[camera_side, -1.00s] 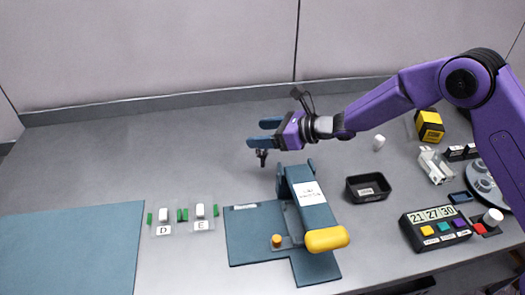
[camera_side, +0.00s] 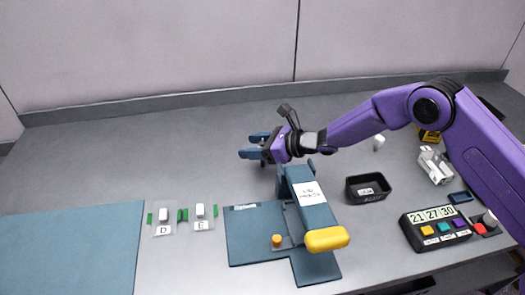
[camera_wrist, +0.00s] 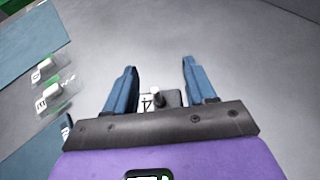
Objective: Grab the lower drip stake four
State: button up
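My gripper (camera_side: 252,145) is open over the bare table behind the blue press-like device, its two blue fingers pointing left. In the wrist view my gripper (camera_wrist: 159,68) has its fingers spread apart with a gap on both sides of a small item. That item is a drip stake (camera_wrist: 168,98) with a white tag reading 4 and a pale upright top. It sits near the base of the fingers, and its lower part is hidden by the gripper body. I cannot tell whether the fingers touch it. In the side view the gripper mostly hides it.
A blue device with a yellow handle (camera_side: 327,239) stands just in front of my gripper. Holders D (camera_side: 163,230) and E (camera_side: 201,225) lie front left, beside a blue mat (camera_side: 70,250). A black tray (camera_side: 353,195) is to the right. The table behind and left is clear.

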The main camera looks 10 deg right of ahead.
jog(key=c, duration=0.6)
